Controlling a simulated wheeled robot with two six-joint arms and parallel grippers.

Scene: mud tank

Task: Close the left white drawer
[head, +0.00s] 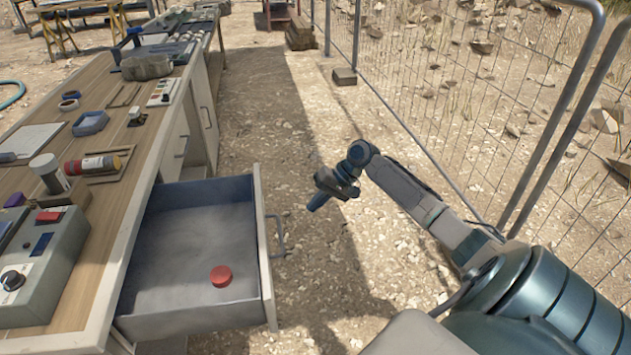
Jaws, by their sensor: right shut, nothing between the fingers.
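The white drawer (263,237) stands pulled out from the bench on the left, with a grey-blue inside and a metal handle (277,237) on its front. A red round cap (221,276) lies in it. My right gripper (318,203) is shut and empty, in the air to the right of the drawer front and apart from the handle. My left gripper is not in view.
The wooden bench top (120,150) carries a grey control box (42,265), a red cylinder (92,164) and several small parts. Another closed white front (205,115) is farther along the bench. A wire fence (470,110) runs along the right. Gravel ground (290,150) lies between.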

